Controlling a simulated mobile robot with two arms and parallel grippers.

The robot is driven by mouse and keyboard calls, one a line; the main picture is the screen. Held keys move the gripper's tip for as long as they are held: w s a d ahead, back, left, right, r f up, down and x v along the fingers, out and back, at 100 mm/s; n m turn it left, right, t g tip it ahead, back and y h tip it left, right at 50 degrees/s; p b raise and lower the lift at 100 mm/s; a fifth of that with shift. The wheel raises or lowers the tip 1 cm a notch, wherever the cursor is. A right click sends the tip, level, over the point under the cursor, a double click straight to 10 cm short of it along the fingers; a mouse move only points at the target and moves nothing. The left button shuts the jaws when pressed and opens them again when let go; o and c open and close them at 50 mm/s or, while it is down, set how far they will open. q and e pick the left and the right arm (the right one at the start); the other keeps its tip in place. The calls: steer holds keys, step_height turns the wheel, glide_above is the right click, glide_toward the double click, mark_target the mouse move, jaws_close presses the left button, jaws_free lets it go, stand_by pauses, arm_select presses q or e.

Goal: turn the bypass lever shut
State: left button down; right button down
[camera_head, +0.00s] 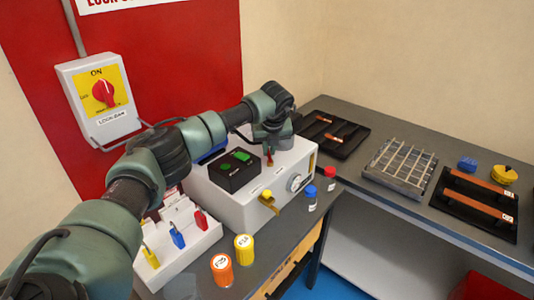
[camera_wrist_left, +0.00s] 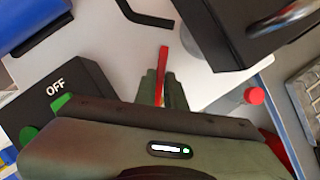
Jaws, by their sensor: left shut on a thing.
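The bypass lever, a thin red handle, stands on top of the white machine box (camera_head: 235,208); its red tip (camera_head: 270,161) shows just below my left gripper (camera_head: 269,148) in the head view. In the left wrist view the red lever (camera_wrist_left: 163,62) runs out from between the fingers of my left gripper (camera_wrist_left: 159,90), which is shut on it. The lower part of the lever is hidden by the fingers and palm. My right gripper is not in view.
A black block with green buttons (camera_head: 236,172) sits beside the lever. A gauge (camera_head: 294,183) and a yellow knob (camera_head: 266,194) are on the box front. Bottles (camera_head: 222,270) and a padlock rack (camera_head: 185,240) stand near. Trays (camera_head: 330,134) and a grid (camera_head: 400,166) lie right.

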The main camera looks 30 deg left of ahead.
arm_select(q)
steer(key=n, duration=0.1)
steer(key=n+b, duration=0.1)
steer(key=n+g+y, duration=0.1)
steer(key=shift+s+a+n+b, duration=0.2)
steer(key=shift+a+n+b, duration=0.05)
steer(key=shift+n+b, duration=0.05)
steer(key=n, duration=0.1)
steer(key=n+g+b, duration=0.1)
steer(key=n, duration=0.1)
steer(key=shift+s+a+y, duration=0.1)
steer(key=shift+s+y, duration=0.15)
steer(key=shift+y, duration=0.05)
steer(key=shift+s+n+g, duration=0.15)
steer(key=shift+n+g, duration=0.15)
steer(key=shift+n, duration=0.4)
steer(key=shift+r, duration=0.1)
steer(key=c, duration=1.5)
jaws_free()
steer(key=b+v, duration=0.2)
steer(key=v, duration=0.5)
steer(key=shift+r, duration=0.3)
